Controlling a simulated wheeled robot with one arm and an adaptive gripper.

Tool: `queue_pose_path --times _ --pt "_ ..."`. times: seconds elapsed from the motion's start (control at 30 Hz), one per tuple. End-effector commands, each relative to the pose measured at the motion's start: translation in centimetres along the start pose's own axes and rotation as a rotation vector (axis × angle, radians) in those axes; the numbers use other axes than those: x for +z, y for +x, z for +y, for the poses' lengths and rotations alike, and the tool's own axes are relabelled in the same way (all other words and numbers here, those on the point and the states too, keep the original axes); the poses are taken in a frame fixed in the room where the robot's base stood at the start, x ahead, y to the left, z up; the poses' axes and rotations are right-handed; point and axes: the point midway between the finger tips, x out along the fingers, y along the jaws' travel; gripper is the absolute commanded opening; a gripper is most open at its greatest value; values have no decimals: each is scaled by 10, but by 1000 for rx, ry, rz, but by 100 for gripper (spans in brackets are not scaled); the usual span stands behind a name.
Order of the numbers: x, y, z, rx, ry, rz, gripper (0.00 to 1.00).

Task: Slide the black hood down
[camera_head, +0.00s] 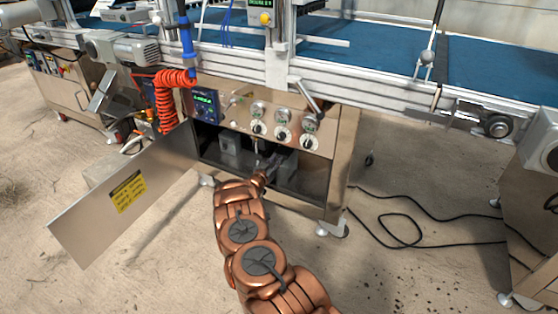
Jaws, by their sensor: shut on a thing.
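My copper-coloured arm reaches up from the bottom to the open front of the steel cabinet (336,172). My gripper (268,163) is at the dark opening, just below the gauge panel (258,119). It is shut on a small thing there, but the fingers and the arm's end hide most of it. I cannot pick out the black hood for certain; the area around the fingertips is small and dark. Grey box-shaped parts (230,147) stand inside the cabinet, left of my gripper.
An open steel door (95,208) with a yellow label sticks out at the left. A coiled orange hose (168,95) hangs above it. A blue conveyor belt (380,60) runs above the cabinet. Black cables (420,242) lie on the floor at right.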

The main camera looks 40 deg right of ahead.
Motion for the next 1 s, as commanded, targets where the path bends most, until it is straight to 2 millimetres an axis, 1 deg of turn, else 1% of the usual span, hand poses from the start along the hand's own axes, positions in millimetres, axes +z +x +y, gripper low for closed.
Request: queue_pose_path --times 0.03,0.2,0.27,0.53,0.67,0.87,1.0 --pt "5 0 1 -2 -4 -8 28" --pt "4 0 1 -2 -3 -7 46" --pt "4 0 1 -1 -3 -6 50" --pt "3 -1 0 -1 -3 -5 50" --pt "3 -5 0 -1 -4 -6 50" --pt "4 -23 -1 -4 -5 -9 50" --pt "3 -41 0 -2 -4 -7 50"
